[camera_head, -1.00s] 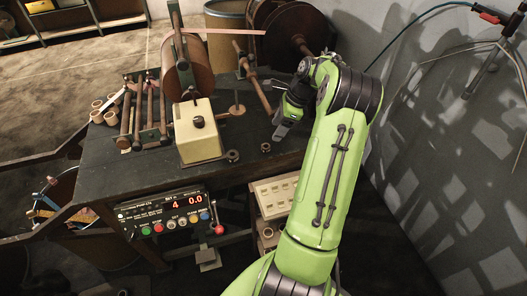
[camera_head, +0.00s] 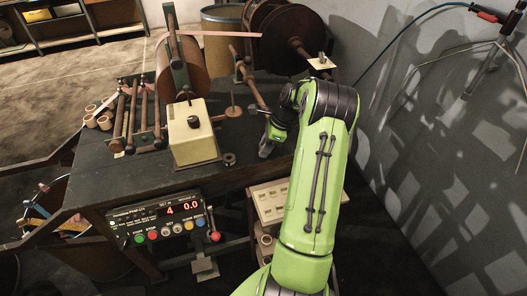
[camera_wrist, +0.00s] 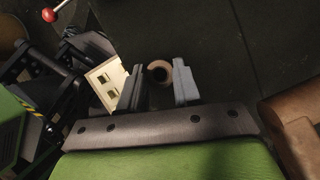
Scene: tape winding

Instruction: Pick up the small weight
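The small weight (camera_wrist: 160,72) shows in the wrist view as a brownish ring with a dark hole, on the dark tabletop between my fingertips. My gripper (camera_wrist: 160,82) is open, with one finger on each side of the ring. I cannot tell whether either finger touches it. In the head view my gripper (camera_head: 265,151) is low at the table's front right edge and hides the small weight. A second, dark ring (camera_head: 230,159) lies on the table to its left.
The cream block (camera_head: 190,135) with a dark knob stands left of my gripper. A disc with an upright peg (camera_head: 233,111) stands behind. The control box (camera_head: 165,220) and a cream crate (camera_head: 268,205) are below the table (camera_head: 75,150). The winding drum (camera_head: 185,72) stands at the back.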

